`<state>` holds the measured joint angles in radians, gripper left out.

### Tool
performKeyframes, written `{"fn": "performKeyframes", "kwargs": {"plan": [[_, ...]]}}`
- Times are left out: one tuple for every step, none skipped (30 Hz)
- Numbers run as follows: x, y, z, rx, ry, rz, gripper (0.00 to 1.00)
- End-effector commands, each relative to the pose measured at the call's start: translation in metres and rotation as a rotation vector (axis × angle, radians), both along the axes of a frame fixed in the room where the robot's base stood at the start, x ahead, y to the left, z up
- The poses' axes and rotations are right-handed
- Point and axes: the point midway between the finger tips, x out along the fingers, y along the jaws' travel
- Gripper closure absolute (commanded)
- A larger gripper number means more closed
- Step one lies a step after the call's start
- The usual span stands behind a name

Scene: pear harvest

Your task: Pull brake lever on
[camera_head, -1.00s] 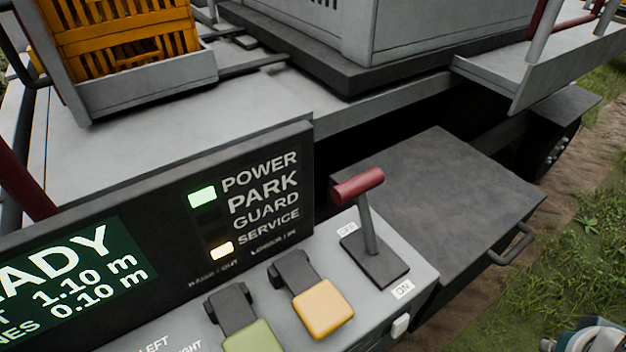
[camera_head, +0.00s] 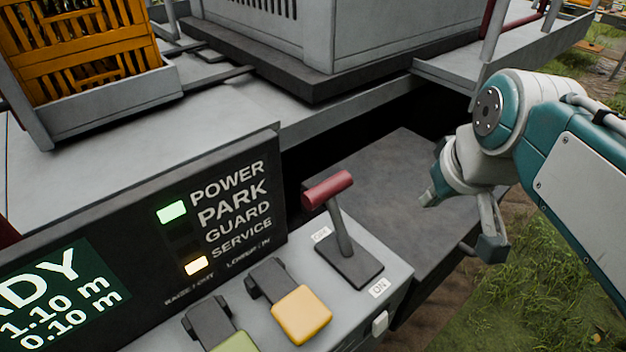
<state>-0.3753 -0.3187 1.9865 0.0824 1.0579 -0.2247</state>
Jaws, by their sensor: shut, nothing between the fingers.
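The brake lever (camera_head: 330,190) has a red cross handle on a grey stem and a dark base plate at the right end of the control panel. It leans up and left, toward the label that seems to read OFF (camera_head: 321,234). The ON label (camera_head: 379,287) is at the near right edge of the base. My gripper (camera_head: 490,247) is shut and empty, right of the lever and clear of it.
Yellow (camera_head: 301,314) and green (camera_head: 234,342) paddle switches stand left of the lever. A display panel (camera_head: 262,146) rises behind them, with green and amber lamps lit. A dark box (camera_head: 385,170) lies beyond the lever. An orange crate (camera_head: 75,45) sits at upper left.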

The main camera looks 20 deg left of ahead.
Motion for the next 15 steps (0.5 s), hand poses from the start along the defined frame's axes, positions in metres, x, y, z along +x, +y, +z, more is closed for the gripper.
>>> {"fn": "performKeyframes", "kwargs": {"plan": [[0.010,0.030,0.006,-0.005,0.009,0.084,1.00],[0.014,0.046,0.009,-0.008,0.014,0.132,1.00],[0.019,0.068,0.014,-0.010,0.017,0.194,1.00],[0.021,0.084,0.017,-0.012,0.022,0.240,1.00],[0.023,0.100,0.019,-0.014,0.024,0.282,1.00],[0.024,0.119,0.021,-0.017,0.028,0.334,1.00],[0.025,0.133,0.022,-0.020,0.030,0.371,1.00],[0.025,0.145,0.024,-0.019,0.030,0.402,1.00],[0.024,0.159,0.025,-0.021,0.033,0.441,1.00],[0.024,0.167,0.025,-0.022,0.034,0.462,1.00],[0.023,0.174,0.026,-0.022,0.035,0.481,1.00],[0.022,0.181,0.026,-0.023,0.035,0.501,1.00],[0.022,0.184,0.027,-0.023,0.035,0.511,1.00],[0.022,0.186,0.027,-0.023,0.035,0.518,1.00],[0.021,0.188,0.027,-0.023,0.035,0.524,1.00]]}}
